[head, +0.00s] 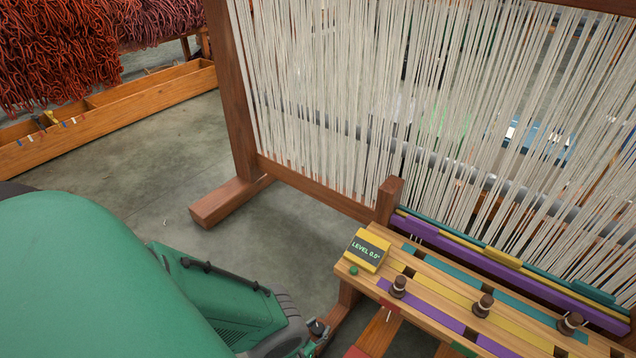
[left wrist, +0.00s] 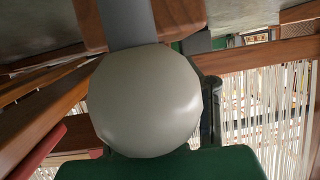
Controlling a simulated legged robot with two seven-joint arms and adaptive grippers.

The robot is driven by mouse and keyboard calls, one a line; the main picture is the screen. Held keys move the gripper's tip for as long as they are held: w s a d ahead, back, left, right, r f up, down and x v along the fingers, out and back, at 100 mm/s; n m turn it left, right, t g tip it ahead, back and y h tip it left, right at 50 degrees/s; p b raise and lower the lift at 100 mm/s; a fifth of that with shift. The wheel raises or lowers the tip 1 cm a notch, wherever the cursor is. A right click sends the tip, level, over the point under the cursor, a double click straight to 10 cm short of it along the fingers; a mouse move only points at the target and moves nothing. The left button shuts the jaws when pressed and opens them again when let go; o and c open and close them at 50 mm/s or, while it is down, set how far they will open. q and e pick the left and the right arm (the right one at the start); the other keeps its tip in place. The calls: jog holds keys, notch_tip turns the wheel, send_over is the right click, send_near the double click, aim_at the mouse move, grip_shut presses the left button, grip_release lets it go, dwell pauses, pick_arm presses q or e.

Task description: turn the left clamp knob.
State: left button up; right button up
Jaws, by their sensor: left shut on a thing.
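My left gripper (head: 318,330) comes in from the lower left on the green arm, beside the left end of the slatted wooden bench (head: 345,268). It is shut on the left clamp knob, which the fingers and wrist mostly hide in the head view. In the left wrist view a large pale round form (left wrist: 145,100) fills the middle. It covers what lies behind it, and I cannot tell whether it is the knob. A yellow level box (head: 367,250) reading "LEVEL 0.0°" sits on the bench corner above the gripper. My right gripper is out of view.
The loom frame (head: 232,100) with pale warp threads (head: 330,90) rises behind. Open floor (head: 130,150) lies to the left, before a wooden trough (head: 110,110).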

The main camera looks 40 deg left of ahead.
pick_arm(q)
jog(key=shift+s+h, duration=0.15)
jog(key=shift+h, duration=0.15)
jog(key=m+h, duration=0.4)
jog(key=shift+f, duration=0.1)
jog(key=shift+s+m+g+h, duration=0.1)
jog(key=shift+m+g+h, duration=0.9)
jog(key=shift+m+h, duration=1.25)
jog(key=shift+h, duration=0.25)
jog(key=o, duration=1.2)
jog(key=shift+c, duration=0.2)
jog(key=shift+o, duration=0.2)
jog(key=shift+a, duration=0.1)
